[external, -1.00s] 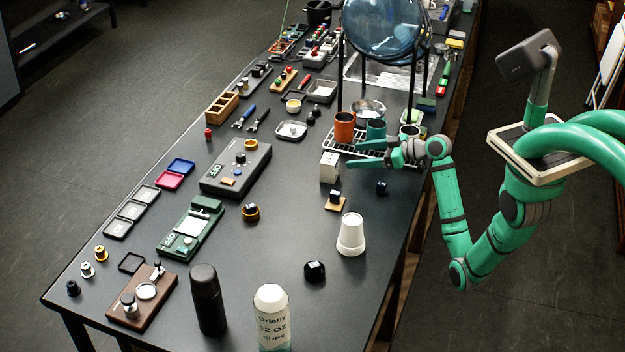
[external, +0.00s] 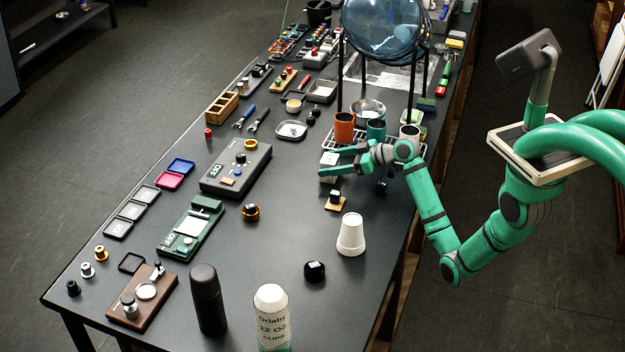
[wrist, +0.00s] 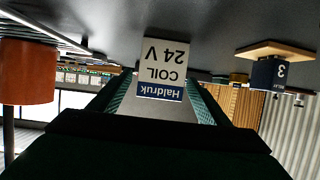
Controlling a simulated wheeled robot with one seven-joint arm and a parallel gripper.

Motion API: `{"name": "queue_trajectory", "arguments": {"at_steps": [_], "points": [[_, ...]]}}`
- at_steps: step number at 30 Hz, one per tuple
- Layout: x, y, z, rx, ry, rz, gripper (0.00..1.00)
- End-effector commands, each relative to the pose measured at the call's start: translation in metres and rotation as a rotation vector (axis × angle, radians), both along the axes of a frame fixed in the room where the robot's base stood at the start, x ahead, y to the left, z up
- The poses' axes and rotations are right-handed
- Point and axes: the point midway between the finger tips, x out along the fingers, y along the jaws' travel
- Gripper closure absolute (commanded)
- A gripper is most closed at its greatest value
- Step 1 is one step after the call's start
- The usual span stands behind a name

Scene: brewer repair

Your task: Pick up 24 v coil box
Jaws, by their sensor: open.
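The 24 V coil box (wrist: 163,69) is a white box with a blue band. Its label reads "Haldruk COIL 24 V", upside down in the wrist view, and it sits between my two green fingers there. In the external view the white box (external: 328,160) stands on the black table, partly hidden by my fingers. My gripper (external: 328,163) is open, with its fingers pointing left on either side of the box. I cannot tell whether either finger touches it.
White stacked cups (external: 350,235) stand nearer.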

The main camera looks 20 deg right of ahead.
Motion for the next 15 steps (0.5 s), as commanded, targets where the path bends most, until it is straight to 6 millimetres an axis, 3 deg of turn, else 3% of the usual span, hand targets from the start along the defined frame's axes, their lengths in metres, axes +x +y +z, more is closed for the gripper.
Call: {"name": "queue_trajectory", "arguments": {"at_steps": [10,11,15], "points": [[0.0060,0.0068,-0.0037,-0.001,-0.001,0.000,0.30],[0.0060,0.0068,-0.0037,-0.001,-0.001,0.000,0.32],[0.0059,0.0067,-0.0037,-0.001,-0.001,0.000,0.66]]}}
